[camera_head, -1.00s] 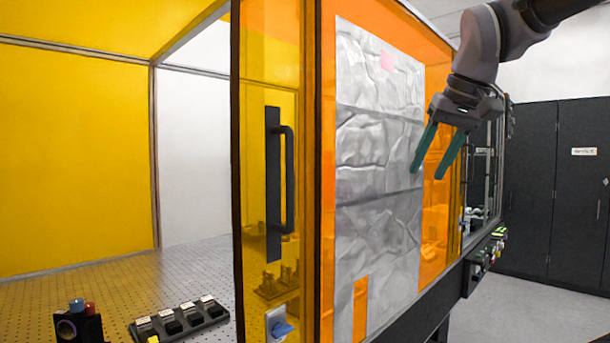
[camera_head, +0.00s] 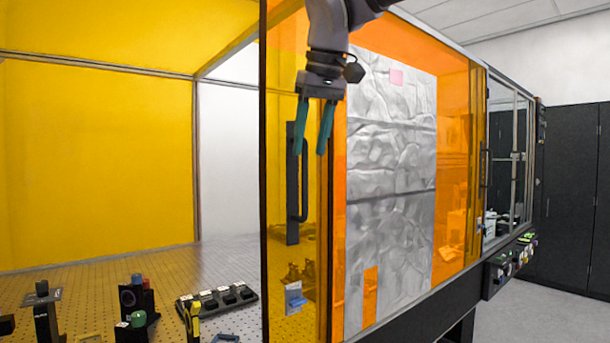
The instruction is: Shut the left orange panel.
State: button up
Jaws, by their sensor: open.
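The left orange panel (camera_head: 276,200) is a see-through orange sliding sheet with a dark edge on its left side. It overlaps the foil-covered panel to its right, and the enclosure stands open to the left of it. Its black bar handle (camera_head: 304,185) is upright near that edge. My gripper (camera_head: 313,153) points down with two teal fingers apart and nothing between them. In the picture the fingers overlap the upper part of the handle. I cannot tell how far in front of the panel they are.
A perforated table (camera_head: 100,285) inside holds optical parts, including a black tray (camera_head: 217,300). A foil-covered orange panel (camera_head: 390,190) is at the middle right. A control box (camera_head: 508,265) juts out at the right. Dark cabinets (camera_head: 568,190) stand behind, with clear grey floor (camera_head: 530,318).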

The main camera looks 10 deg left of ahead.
aim_at(306, 166)
jog(key=x, duration=0.7)
jog(key=shift+w, duration=0.1)
grip_shut()
dwell(1.2)
